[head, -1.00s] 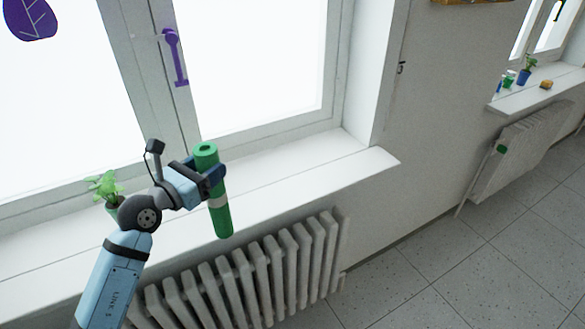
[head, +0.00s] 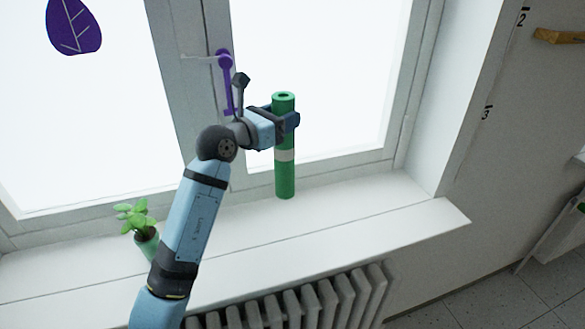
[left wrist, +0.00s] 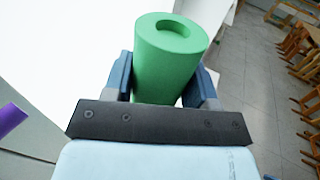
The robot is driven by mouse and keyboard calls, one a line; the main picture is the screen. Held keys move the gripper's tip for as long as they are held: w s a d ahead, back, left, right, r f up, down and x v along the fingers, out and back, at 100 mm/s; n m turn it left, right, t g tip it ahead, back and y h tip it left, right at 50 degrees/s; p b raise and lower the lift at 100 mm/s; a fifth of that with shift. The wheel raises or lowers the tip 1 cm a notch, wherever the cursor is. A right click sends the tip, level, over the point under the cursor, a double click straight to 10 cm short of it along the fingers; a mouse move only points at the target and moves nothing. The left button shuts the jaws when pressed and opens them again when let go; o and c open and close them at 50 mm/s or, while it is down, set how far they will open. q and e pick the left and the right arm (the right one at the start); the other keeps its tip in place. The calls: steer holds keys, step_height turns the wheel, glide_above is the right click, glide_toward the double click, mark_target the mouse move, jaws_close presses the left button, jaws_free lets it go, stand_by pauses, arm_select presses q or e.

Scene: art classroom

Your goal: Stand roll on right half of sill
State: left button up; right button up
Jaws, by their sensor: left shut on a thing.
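The green roll (head: 285,178) has a pale band around its middle and a hole in its top end. My left gripper (head: 290,120) is shut on its upper part and holds it upright. In the head view its lower end shows against the right half of the white sill (head: 380,215); I cannot tell whether it touches. In the left wrist view the roll (left wrist: 168,60) sits between the two blue fingers of the left gripper (left wrist: 165,80). My right gripper is not in view.
A potted plant (head: 145,240) stands on the left of the sill. A purple window handle (head: 227,80) is behind my left arm. A radiator (head: 300,305) is below the sill. The sill right of the roll is clear.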

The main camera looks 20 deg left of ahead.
arm_select(q)
glide_above(276, 167)
steer(key=x, duration=0.2)
step_height(276, 167, down, 8)
steer(key=shift+d+r, duration=0.1)
steer(key=shift+r, duration=0.1)
steer(key=shift+f, duration=2.45)
steer(key=shift+f, duration=0.15)
steer(key=o, duration=1.3)
